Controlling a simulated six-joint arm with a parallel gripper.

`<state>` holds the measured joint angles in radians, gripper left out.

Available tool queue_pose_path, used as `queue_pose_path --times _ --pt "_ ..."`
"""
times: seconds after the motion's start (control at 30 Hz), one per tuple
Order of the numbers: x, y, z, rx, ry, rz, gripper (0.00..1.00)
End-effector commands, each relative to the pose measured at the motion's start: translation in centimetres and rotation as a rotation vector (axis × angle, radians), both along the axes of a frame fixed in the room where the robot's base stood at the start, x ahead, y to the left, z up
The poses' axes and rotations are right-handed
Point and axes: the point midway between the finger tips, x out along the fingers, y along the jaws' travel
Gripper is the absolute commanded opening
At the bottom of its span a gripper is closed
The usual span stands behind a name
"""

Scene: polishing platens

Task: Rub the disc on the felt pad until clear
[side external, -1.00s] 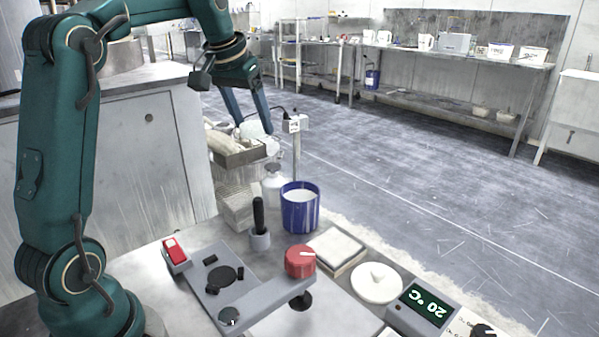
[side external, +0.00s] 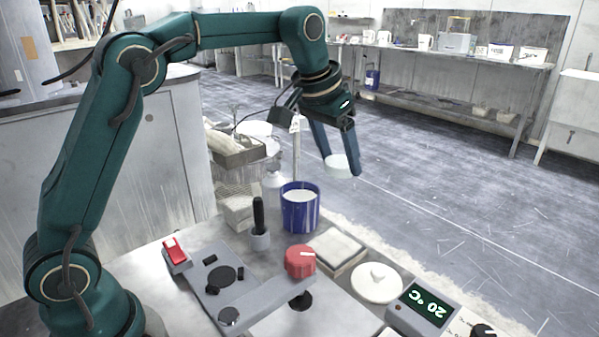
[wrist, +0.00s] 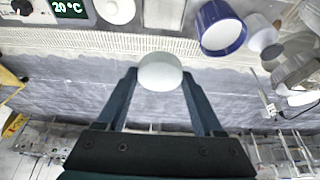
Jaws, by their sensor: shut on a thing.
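The disc (side external: 340,166) is round, whitish and cloudy. My gripper (side external: 342,160) is shut on its edges and holds it in the air, well above bench height. In the wrist view the disc (wrist: 160,72) sits between the two fingertips, in front of the grey floor. What I take for the felt pad (side external: 336,246) is a pale square pad on a low block on the bench, apart from the disc. It also shows at the top of the wrist view (wrist: 163,12).
A blue pot (side external: 300,208) with white content stands behind the pad. A white lidded dish (side external: 377,283) and a display reading 20 °C (side external: 425,304) lie to its right. A red knob (side external: 300,261) and a black-handled tool (side external: 259,222) stand to its left.

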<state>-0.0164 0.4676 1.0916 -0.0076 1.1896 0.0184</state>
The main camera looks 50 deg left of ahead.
Motion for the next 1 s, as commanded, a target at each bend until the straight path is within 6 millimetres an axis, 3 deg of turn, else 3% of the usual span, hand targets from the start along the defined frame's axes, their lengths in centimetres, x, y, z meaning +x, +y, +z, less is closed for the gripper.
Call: queue_pose_path --times 0.17,0.43,1.0 --pt "-0.1 0.0 -3.1 0.0 0.005 0.0 0.24" --pt "-0.1 0.0 -9.6 0.0 0.006 0.0 0.24" --pt "0.0 0.0 -14.6 0.0 0.002 0.0 0.24"
